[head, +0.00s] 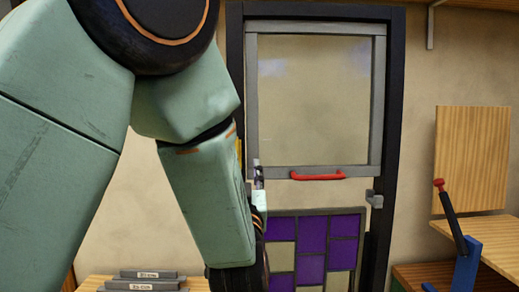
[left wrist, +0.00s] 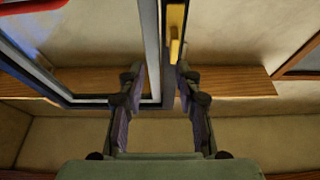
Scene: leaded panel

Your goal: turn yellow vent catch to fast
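The yellow vent catch (left wrist: 175,48) shows in the left wrist view at top centre, on a dark upright of the frame. In the head view a sliver of yellow (head: 239,150) shows at the edge of my left arm, which hides the rest. My left gripper (left wrist: 159,76) is open and empty, its two fingers apart. The catch lies beyond the fingertips, nearer the right finger; I cannot tell whether they touch. In the head view my left gripper (head: 259,185) is partly hidden by its own arm. My right gripper is in neither view.
The dark door frame holds a glazed sash (head: 315,100) with a red handle (head: 317,175). A purple and cream leaded panel (head: 313,245) is below. A grey latch (head: 375,199) sits on the right post. A black lever (head: 452,220) stands at right. Grey labelled blocks (head: 145,280) lie at lower left.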

